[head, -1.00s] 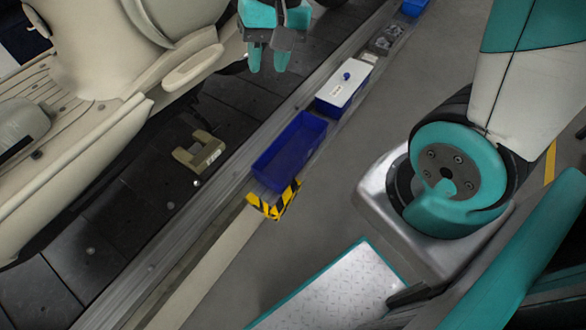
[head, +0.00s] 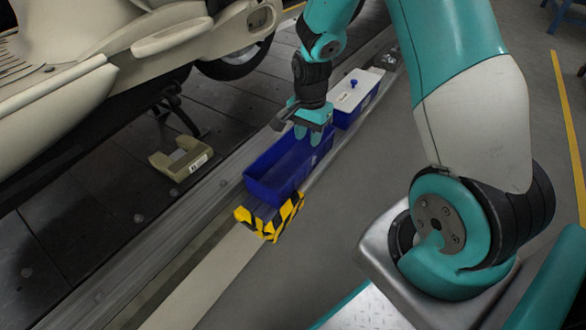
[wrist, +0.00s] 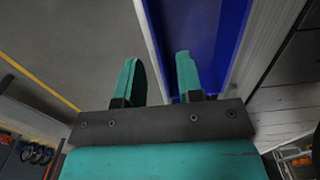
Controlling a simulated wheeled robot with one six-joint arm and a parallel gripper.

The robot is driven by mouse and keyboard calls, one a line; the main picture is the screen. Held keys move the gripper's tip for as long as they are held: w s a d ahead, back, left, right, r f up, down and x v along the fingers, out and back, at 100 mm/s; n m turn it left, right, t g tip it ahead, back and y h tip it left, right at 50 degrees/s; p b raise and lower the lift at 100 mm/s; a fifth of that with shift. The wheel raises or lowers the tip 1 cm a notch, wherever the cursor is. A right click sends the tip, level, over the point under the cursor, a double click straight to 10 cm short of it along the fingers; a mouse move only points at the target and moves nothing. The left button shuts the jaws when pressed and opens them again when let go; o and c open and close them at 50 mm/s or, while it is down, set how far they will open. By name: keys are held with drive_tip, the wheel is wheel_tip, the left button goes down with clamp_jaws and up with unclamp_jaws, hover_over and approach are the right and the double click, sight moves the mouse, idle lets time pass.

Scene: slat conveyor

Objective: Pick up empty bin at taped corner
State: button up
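The empty blue bin (head: 262,190) stands on the narrow side ledge of the conveyor, beside the yellow-and-black taped corner (head: 268,222) at its near end. My gripper (head: 309,141) is at the bin's far end, pointing down, and hides part of that end. In the wrist view the two teal fingers (wrist: 158,70) are apart with nothing clamped. The bin's blue interior (wrist: 212,40) lies under the right finger, and its pale rim runs between the fingers. I cannot tell whether the fingers touch the wall.
A blue bin with a white lid (head: 354,92) stands just beyond my gripper. A beige bracket-like part (head: 182,160) lies on the dark slats at left, below a cream motorcycle (head: 75,85). Grey floor right of the ledge is clear.

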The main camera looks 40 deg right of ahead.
drive_tip(key=b, duration=0.2)
approach(309, 174)
drive_tip(key=shift+w+a+f, duration=0.1)
drive_tip(key=shift+w+a, duration=0.15)
drive_tip(key=f+b, duration=0.2)
drive_tip(key=f, duration=0.3)
drive_tip(key=shift+s+d+f+b, duration=0.15)
drive_tip(key=shift+s+d+b, duration=0.1)
drive_tip(key=shift+b, duration=0.15)
clamp_jaws()
